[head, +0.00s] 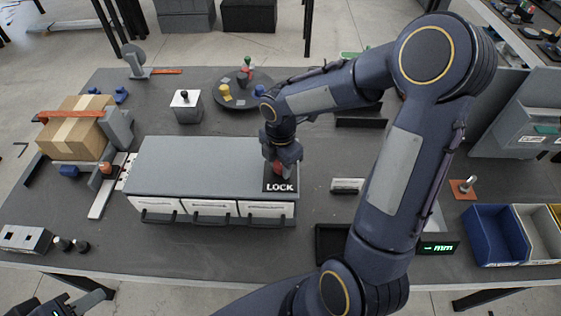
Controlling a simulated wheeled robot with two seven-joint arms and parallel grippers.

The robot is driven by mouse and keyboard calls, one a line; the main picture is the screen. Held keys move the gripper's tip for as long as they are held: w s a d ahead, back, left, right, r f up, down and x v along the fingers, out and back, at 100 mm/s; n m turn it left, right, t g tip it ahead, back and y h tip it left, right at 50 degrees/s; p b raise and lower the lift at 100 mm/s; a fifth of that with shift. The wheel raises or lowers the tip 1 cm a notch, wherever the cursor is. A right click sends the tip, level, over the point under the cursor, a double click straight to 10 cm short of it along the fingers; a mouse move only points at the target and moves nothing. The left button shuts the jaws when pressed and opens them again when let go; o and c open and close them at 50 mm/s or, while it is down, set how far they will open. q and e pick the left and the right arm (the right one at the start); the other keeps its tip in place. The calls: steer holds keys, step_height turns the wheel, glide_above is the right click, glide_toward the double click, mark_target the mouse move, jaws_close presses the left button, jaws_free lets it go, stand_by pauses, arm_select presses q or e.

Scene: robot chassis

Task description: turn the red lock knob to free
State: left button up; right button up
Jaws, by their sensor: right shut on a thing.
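A grey-topped cabinet (200,165) with several white drawer fronts stands in the middle of the table. A black plate reading LOCK (280,187) is at the front right of its top. The red lock knob (279,169) shows just behind the plate, mostly hidden by my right gripper. My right gripper (282,163) points down onto the knob and is shut on it. The knob's turn angle cannot be made out. My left gripper (85,302) is partly in view at the bottom left edge, away from the cabinet; its fingers are not clear.
A cardboard box (76,132) sits in a clamp at the left. Blue and white bins (494,232) are at the right. My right arm covers the table's centre right.

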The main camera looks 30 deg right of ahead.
steer(key=shift+n, duration=0.4)
steer(key=o, duration=0.9)
steer(key=shift+r, duration=0.15)
step_height(320, 180, up, 7)
steer(key=shift+r, duration=0.3)
